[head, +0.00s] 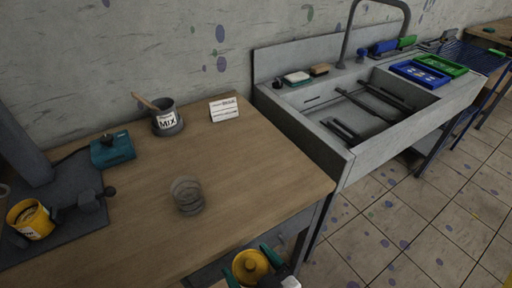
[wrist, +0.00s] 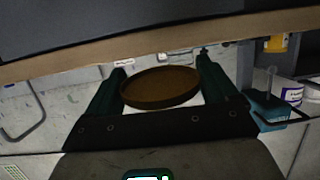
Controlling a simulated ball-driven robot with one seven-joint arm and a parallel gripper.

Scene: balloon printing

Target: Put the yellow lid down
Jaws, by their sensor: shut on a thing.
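The yellow lid (head: 250,266) is at the bottom of the head view, off the table's front edge, with a dark knob in its middle. My gripper (head: 258,261) is shut on it, with a green finger at either side. In the wrist view the lid (wrist: 160,87) looks dark brown and sits between the two green fingers (wrist: 160,85). A yellow pot (head: 38,222) with a label stands at the left on a dark base. It has no lid on it.
The wooden table (head: 250,185) has free room at its right. On it are a clear glass (head: 186,195), a grey MIX pot (head: 168,122) with a stick, a white card (head: 224,109) and a teal block (head: 112,150). A grey sink (head: 345,150) adjoins at the right.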

